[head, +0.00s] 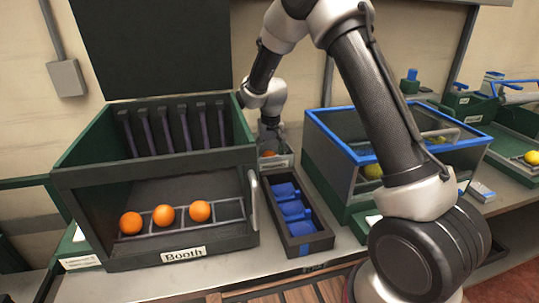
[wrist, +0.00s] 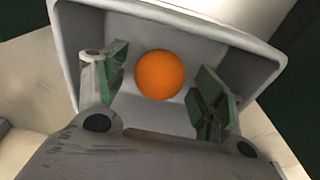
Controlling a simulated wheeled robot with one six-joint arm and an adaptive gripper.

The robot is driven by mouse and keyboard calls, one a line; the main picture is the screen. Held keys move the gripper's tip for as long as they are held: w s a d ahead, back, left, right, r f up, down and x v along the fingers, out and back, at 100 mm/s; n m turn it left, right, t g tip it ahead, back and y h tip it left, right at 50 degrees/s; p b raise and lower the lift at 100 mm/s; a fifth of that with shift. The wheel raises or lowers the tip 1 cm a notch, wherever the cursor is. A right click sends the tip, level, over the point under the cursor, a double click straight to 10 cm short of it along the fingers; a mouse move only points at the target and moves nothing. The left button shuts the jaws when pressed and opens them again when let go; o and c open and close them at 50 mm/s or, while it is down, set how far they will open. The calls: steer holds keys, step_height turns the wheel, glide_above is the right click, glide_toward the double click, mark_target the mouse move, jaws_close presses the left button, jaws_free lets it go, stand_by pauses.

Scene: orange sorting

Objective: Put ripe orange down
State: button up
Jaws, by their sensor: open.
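A ripe orange (wrist: 160,75) lies in a light grey bin (wrist: 232,42), seen in the wrist view. My gripper (wrist: 160,90) is open, with one green-padded finger on each side of the orange and a visible gap to each. In the head view my gripper (head: 270,142) reaches down behind the booth's right side, at the small bin (head: 276,161). Only a sliver of the orange (head: 268,153) shows there, under the gripper.
The green booth (head: 155,262) holds three oranges (head: 164,215) in a slotted rack. A dark tray (head: 306,246) with blue pieces stands beside it. A blue-rimmed glass case (head: 330,127) stands to the right of my gripper.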

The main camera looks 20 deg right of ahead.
mark_target(271, 155)
step_height(271, 155, up, 12)
steer(key=s, duration=0.1)
steer(key=s+d+r+t, duration=0.1)
steer(key=s+d+r, duration=0.8)
steer(key=s+r, duration=0.4)
steer(key=s+d+t, duration=0.1)
steer(key=s+d, duration=0.2)
steer(key=s, duration=0.9)
steer(key=s+d, duration=0.3)
steer(key=s, duration=0.9)
steer(key=shift+t, duration=0.4)
steer(key=shift+w, duration=0.1)
